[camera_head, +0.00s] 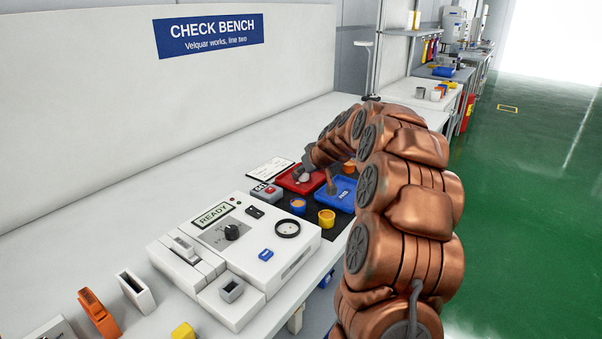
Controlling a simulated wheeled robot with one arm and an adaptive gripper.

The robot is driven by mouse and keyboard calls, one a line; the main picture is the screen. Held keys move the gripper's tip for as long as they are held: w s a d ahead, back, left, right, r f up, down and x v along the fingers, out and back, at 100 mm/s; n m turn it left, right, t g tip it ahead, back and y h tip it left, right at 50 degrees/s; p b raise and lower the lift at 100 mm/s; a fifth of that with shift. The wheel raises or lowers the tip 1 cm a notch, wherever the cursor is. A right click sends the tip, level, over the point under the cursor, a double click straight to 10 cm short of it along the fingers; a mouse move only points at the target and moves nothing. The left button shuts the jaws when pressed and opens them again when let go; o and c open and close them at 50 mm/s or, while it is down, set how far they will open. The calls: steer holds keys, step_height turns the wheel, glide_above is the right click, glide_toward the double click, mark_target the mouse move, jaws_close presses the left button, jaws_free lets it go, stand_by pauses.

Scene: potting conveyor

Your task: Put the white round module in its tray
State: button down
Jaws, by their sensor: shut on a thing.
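The white round module (303,178) shows as a small pale disc at the red tray (285,183), partly hidden by my gripper. My gripper (317,178) reaches down over the right side of the red tray and is shut on the module. I cannot tell whether the module touches the tray floor. A blue tray (342,195) with a white label lies just right of the red tray, partly behind my arm.
A white tester with a READY display (213,215) stands in front of the trays. An orange-topped blue cup (298,205), a yellow cup (326,218) and a small grey-red device (266,191) stand on the dark mat. A white card (269,168) lies behind. The bench's back left is clear.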

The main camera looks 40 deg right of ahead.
steer(key=shift+f, duration=0.1)
steer(key=c, duration=0.7)
jaws_free()
steer(key=shift+r, duration=0.25)
steer(key=v, duration=1.2)
steer(key=shift+f, duration=0.1)
